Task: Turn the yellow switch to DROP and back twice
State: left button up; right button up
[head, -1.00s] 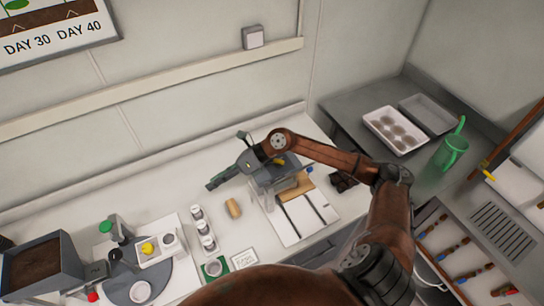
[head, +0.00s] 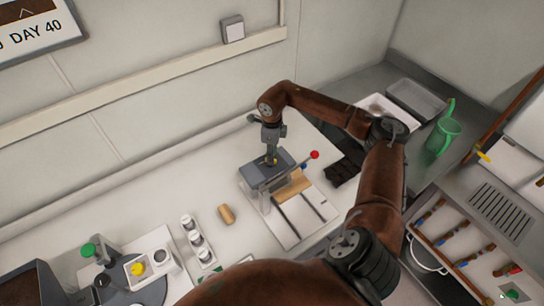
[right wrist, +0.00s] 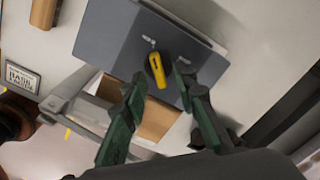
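The yellow switch (right wrist: 158,70) is a small elongated knob on the sloped top of a grey box (right wrist: 108,35). It shows end-on to my right fingers in the right wrist view, with a small pale label by its far end. In the head view the switch (head: 272,161) is a yellow spot on the grey box (head: 252,180), partly covered by my gripper. My right gripper (head: 270,156) points down over the box. In the right wrist view its two fingers (right wrist: 160,76) are apart, one on each side of the switch; contact cannot be told. My left gripper is out of view.
A red-tipped lever (head: 314,155) rises at the box's right. A tan cylinder (head: 226,214) and several white jars (head: 195,238) stand to the left. A dark tray (head: 344,170), a green watering can (head: 443,135) and a grey tray (head: 416,98) are to the right.

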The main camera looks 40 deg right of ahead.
jog(key=shift+s+f, duration=0.1)
jog(key=shift+f, duration=0.6)
jog(key=shift+c, duration=0.6)
grip_shut()
